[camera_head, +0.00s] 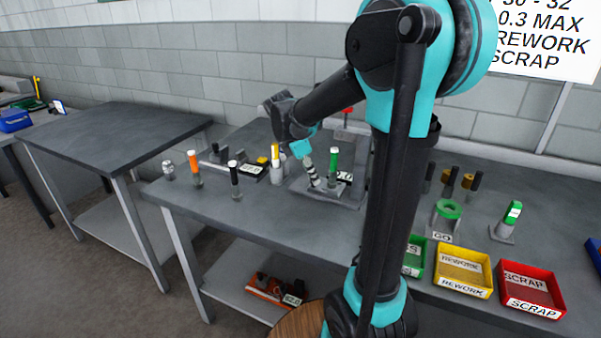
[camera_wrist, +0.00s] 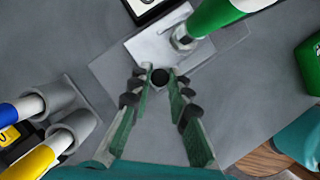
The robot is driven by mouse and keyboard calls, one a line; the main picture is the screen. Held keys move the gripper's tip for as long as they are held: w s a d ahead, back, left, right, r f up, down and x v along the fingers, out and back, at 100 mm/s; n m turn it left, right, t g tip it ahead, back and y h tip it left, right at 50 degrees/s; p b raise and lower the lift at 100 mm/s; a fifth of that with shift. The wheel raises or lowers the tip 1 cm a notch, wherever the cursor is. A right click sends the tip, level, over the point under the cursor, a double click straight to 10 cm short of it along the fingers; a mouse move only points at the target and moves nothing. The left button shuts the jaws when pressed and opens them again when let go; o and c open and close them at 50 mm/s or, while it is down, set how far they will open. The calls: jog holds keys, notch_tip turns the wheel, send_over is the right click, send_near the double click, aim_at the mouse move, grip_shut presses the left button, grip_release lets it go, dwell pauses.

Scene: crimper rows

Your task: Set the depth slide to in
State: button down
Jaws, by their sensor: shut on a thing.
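The depth slide shows in the wrist view as a small dark round knob (camera_wrist: 160,76) at the edge of a pale metal block on a grey base plate (camera_wrist: 112,72). My gripper (camera_wrist: 161,80) has its two fingertips closed around this knob, one on each side. In the head view my gripper (camera_head: 314,182) reaches down to the fixture's grey plate (camera_head: 335,198) on the bench. The knob is hidden there behind the fingers. Whether the slide stands in or out is hard to tell.
A green-handled tool (camera_head: 334,160) stands upright just beside my gripper and also shows in the wrist view (camera_wrist: 212,14). A holder with yellow and blue handles (camera_wrist: 45,130) stands to the left. Black-handled (camera_head: 234,180) and orange-handled (camera_head: 194,168) tools stand farther left. Labelled bins (camera_head: 462,291) lie right.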

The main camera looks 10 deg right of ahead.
aim_at(326, 188)
jog(key=shift+s+d, duration=0.45)
jog(key=shift+d, duration=0.15)
jog(key=shift+s+d, duration=0.4)
jog(key=shift+d, duration=0.2)
jog(key=c, duration=1.4)
grip_release()
jog(key=shift+c, duration=0.2)
jog(key=v, duration=1.2)
jog(key=shift+s, duration=0.15)
